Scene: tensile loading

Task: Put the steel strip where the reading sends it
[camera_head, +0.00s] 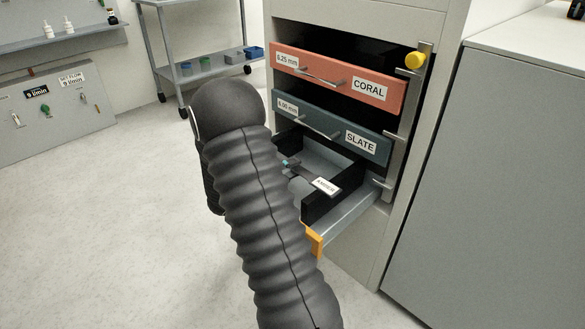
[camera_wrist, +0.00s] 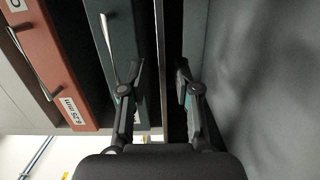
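My gripper (camera_wrist: 155,92) shows in the wrist view with its two fingers apart and a gap between the pads. In the head view my dark arm hides most of it; a small teal-marked part (camera_head: 286,163) shows at the open bottom drawer. That drawer (camera_head: 350,212) is pulled out, with dark inner walls and an orange front mostly behind my arm. A white label (camera_head: 325,187) shows at the drawer; its text is too small to read surely. The coral drawer (camera_head: 335,82) and slate drawer (camera_head: 335,127) sit above it. I cannot make out the steel strip.
A yellow knob (camera_head: 415,61) tops an upright bar at the cabinet's right side. A grey cabinet (camera_head: 490,170) stands close at the right. A wheeled trolley (camera_head: 205,68) with small bins stands behind. The floor at the left is clear.

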